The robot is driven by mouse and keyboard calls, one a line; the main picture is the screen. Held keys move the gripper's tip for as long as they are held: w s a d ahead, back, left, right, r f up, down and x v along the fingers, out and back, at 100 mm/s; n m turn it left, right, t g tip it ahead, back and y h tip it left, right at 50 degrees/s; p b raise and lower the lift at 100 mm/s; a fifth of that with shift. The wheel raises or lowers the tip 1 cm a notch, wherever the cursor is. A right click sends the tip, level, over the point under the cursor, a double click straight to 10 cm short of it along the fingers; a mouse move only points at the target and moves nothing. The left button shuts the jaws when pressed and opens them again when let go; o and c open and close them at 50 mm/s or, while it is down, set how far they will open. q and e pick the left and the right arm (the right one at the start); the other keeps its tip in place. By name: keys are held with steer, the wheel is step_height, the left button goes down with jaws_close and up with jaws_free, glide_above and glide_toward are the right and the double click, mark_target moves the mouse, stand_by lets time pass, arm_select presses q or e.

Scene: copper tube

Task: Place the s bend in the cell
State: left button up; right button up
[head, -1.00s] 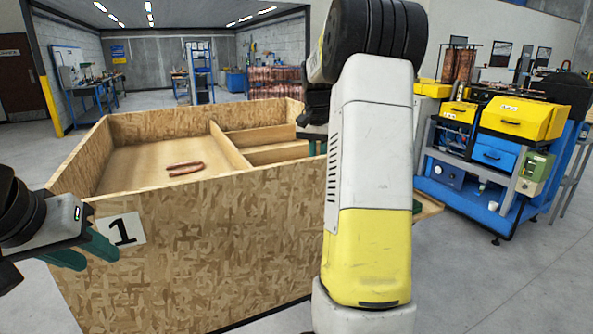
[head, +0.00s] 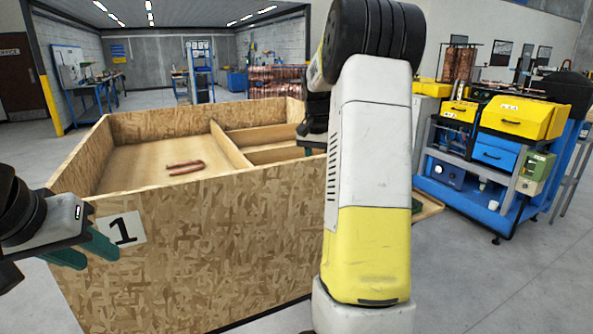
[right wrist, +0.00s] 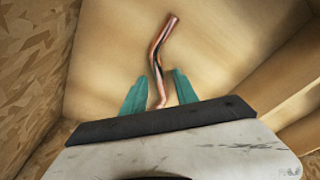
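The copper s bend (right wrist: 157,60) shows in the right wrist view, with its near end between the teal fingers of my right gripper (right wrist: 160,92). The fingers stand apart, with gaps on both sides of the tube. I cannot tell whether the tube rests on the wooden floor. In the head view my right gripper (head: 310,145) is over the small cells (head: 275,155) at the crate's right side, partly hidden by my arm; the s bend is hidden there. My left gripper (head: 85,250) is open and empty outside the crate's front left.
The wooden crate (head: 200,250) has a label "1" and inner dividers (head: 230,147). A blue and yellow workbench (head: 500,155) stands at the right. Grey floor is clear behind the crate.

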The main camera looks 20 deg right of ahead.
step_height(320, 180, up, 12)
steer(key=s+a, duration=0.1)
steer(key=shift+s, duration=0.2)
steer(key=shift+a, duration=0.1)
